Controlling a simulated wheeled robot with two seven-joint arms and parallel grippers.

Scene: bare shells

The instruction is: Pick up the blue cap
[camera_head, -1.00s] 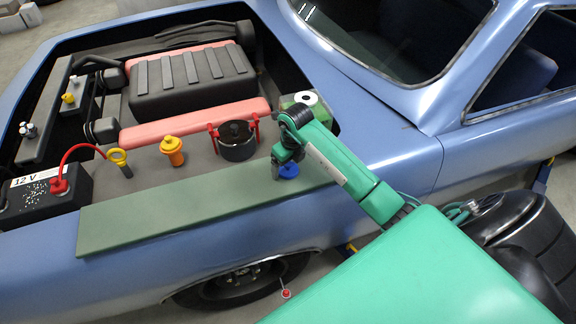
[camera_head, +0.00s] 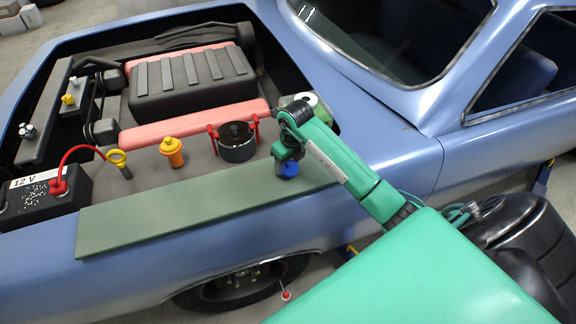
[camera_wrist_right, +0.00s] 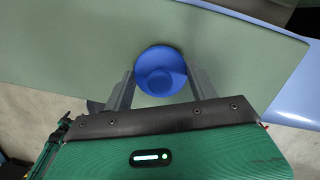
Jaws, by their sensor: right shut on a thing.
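The blue cap (camera_head: 289,170) is at the right end of the green board (camera_head: 150,221) that lies along the car's fender. My right gripper (camera_head: 287,166) is right over it, its fingers pointing down and shut on the cap. In the right wrist view the round blue cap (camera_wrist_right: 161,72) sits between the two grey fingers of my right gripper (camera_wrist_right: 161,88), with the green board behind it. I cannot tell whether the cap still touches the board. My left gripper is not in view.
The open engine bay lies behind the board. A dark round pot with red handles (camera_head: 236,142), an orange-yellow cap (camera_head: 171,152), a yellow ring dipstick (camera_head: 118,159) and a 12 V battery (camera_head: 40,199) stand there. A white-topped green container (camera_head: 307,101) is behind my right arm.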

